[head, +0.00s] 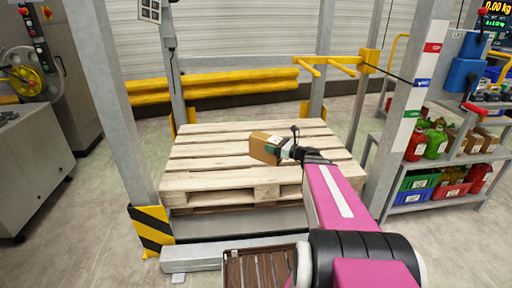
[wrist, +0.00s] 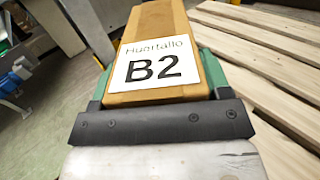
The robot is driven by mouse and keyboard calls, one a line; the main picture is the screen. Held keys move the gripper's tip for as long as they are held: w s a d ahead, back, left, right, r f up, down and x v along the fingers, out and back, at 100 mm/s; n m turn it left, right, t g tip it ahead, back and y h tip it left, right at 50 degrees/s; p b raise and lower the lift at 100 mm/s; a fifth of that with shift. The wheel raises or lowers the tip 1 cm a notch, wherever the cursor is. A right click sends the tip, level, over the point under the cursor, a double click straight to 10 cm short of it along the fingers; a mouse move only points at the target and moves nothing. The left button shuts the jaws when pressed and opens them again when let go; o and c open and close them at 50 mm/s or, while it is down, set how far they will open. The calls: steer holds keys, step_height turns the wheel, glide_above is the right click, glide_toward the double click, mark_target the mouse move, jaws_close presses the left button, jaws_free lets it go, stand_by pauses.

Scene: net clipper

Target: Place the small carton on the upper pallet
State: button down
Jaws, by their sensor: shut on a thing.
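The small carton (head: 265,147) is brown, and in the wrist view the carton (wrist: 158,25) carries a white label reading "Huertallo B2". My gripper (head: 284,150) is shut on the carton, with a green pad showing at its side in the wrist view. In the head view the carton appears over the middle of the wooden pallet (head: 205,180). I cannot tell whether it touches the boards or hangs above them. The pallet is empty otherwise and lies on top of a stack or platform. Its slats also show at the right in the wrist view (wrist: 255,62).
Grey posts (head: 110,100) stand at the left and right of the pallet. A yellow rail (head: 240,82) runs behind it. A shelf (head: 440,160) with coloured bottles and bins stands at right. A machine (head: 45,120) stands at left. A brown slatted crate (head: 255,270) is near my base.

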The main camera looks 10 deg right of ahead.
steer(key=shift+m+t+h, duration=0.6)
steer(key=shift+t+h, duration=0.1)
steer(key=shift+w+d+f, duration=0.1)
steer(key=shift+w+f, duration=5.2)
steer(key=shift+w, duration=0.2)
steer(key=shift+w+d+f, duration=0.1)
steer(key=shift+w+f, duration=5.15)
steer(key=shift+w, duration=0.2)
steer(key=shift+f, duration=0.15)
steer(key=shift+c, duration=0.4)
jaws_free()
steer(key=shift+f, duration=0.1)
